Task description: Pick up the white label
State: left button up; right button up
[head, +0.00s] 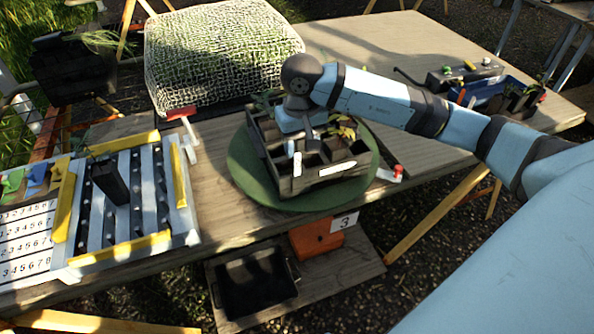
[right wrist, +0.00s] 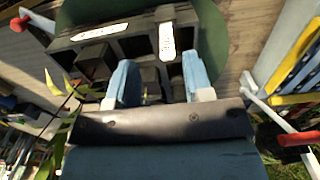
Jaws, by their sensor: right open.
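A white label (head: 297,163) stands out at the near left part of a dark compartmented tray (head: 322,182). In the right wrist view this label (right wrist: 166,42) lies ahead of the fingertips, roughly in line with the gap between them. A second white label (head: 337,168) lies along the tray's near edge; it also shows in the right wrist view (right wrist: 98,32). My right gripper (head: 303,143) is over the tray with its fingers apart; the gap (right wrist: 161,75) holds no label. My arm hides part of the tray's far side. My left gripper is not in view.
The tray sits on a round green mat (head: 244,176). A slotted rack with yellow bars (head: 128,246) and a netted bale (head: 215,55) are left. Red-handled valves (head: 397,171) flank the mat. A black bin (head: 255,285) stands below the table.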

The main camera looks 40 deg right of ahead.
aim_at(297, 172)
jog(key=f, duration=0.5)
jog(key=shift+w+a+f, duration=0.15)
jog(key=shift+a, duration=0.2)
grip_shut()
